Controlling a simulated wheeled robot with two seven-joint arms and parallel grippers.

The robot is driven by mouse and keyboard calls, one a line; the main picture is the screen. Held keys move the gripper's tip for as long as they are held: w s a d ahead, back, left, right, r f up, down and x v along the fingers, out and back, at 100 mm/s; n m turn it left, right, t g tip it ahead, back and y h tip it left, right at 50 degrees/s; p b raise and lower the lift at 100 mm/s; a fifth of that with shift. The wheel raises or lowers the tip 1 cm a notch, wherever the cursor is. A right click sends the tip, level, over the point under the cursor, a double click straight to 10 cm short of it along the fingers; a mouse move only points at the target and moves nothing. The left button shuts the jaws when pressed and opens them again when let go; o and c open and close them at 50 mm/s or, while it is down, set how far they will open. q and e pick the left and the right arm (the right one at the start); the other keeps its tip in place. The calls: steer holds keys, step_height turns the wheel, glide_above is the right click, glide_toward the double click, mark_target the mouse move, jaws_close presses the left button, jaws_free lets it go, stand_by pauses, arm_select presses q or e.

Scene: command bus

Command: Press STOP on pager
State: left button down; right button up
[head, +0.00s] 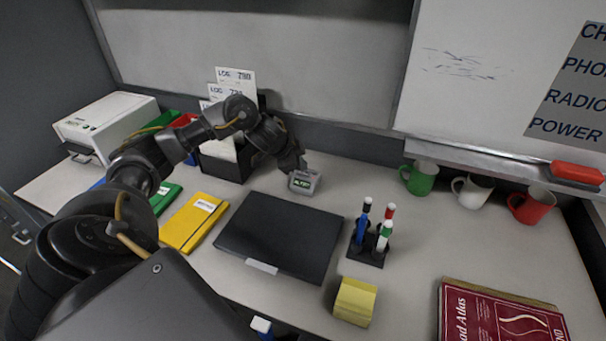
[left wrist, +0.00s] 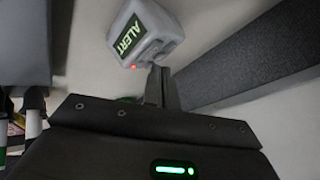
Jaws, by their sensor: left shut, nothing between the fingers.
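The pager (head: 304,181) is a small grey box on the desk, behind the black laptop-like slab, with a green screen. In the left wrist view the pager (left wrist: 145,32) shows "ALERT" on its screen, with a small red light or button at its lower edge. My left gripper (head: 297,164) is shut and empty, right at the back of the pager in the head view. In the left wrist view its fingertips (left wrist: 158,72) lie just below the pager, close to the red spot; I cannot tell whether they touch. My right gripper is not in view.
A black closed slab (head: 280,235) lies in front of the pager. A pen holder (head: 367,252), yellow notes (head: 355,301) and mugs (head: 419,178) stand to the right. A black file box (head: 226,165) stands behind left, near my arm. Desk right of the pager is clear.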

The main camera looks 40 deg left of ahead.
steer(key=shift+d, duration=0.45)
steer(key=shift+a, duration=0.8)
arm_select(q)
steer(key=shift+f, duration=0.1)
